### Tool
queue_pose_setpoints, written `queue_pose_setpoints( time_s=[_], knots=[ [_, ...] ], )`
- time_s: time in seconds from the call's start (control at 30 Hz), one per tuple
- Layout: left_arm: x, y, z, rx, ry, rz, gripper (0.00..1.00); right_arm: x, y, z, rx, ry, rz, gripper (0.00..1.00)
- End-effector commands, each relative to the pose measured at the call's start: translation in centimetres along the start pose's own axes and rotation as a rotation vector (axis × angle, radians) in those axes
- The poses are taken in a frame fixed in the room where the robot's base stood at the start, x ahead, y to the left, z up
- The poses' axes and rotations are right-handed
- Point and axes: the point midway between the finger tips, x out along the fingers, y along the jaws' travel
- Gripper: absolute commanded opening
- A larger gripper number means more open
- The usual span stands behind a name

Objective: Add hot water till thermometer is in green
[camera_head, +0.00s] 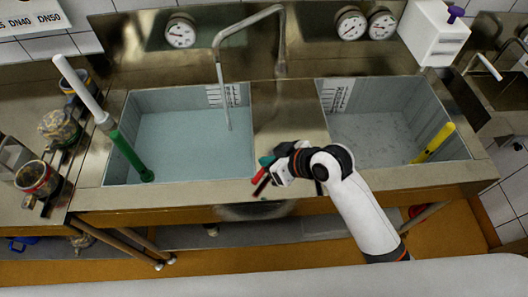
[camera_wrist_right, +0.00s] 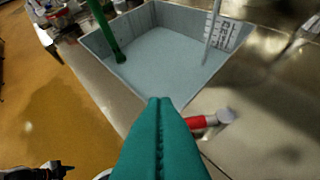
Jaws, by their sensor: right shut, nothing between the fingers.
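The left basin (camera_head: 178,178) holds pale blue water (camera_head: 190,145). A metal tap (camera_head: 281,45) arches over it, and a thin pale column (camera_head: 224,100) runs from its spout down to the water. A round dial gauge (camera_head: 180,34) is on the back panel above this basin; its reading is too small to make out. My right gripper (camera_head: 266,172) is over the front of the counter between the basins. Its teal fingers (camera_wrist_right: 160,102) are shut and empty. A red lever with a metal end (camera_wrist_right: 203,122) is just right of the fingers; contact is unclear. My left gripper is not in view.
A green-and-white rod (camera_head: 127,155) leans in the left basin, a yellow one (camera_head: 434,143) in the right basin (camera_head: 392,166). Two more dials (camera_head: 350,24) (camera_head: 381,25) and a white box (camera_head: 432,35) are at the back right. Jars (camera_head: 38,179) stand on the left counter.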

Motion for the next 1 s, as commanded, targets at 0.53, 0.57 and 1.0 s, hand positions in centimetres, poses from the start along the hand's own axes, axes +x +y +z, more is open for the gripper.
queue_pose_setpoints(
  time_s=[0.53,0.57,1.0],
  knots=[
    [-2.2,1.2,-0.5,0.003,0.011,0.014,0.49,5.2,-0.3,0.7,-0.162,0.094,0.006,0.00],
    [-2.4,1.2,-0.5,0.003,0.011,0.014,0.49,5.8,-0.3,0.6,-0.161,0.094,0.006,0.00],
    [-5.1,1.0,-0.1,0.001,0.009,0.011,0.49,7.2,-0.9,-2.4,-0.162,0.094,0.002,0.00]
  ],
)
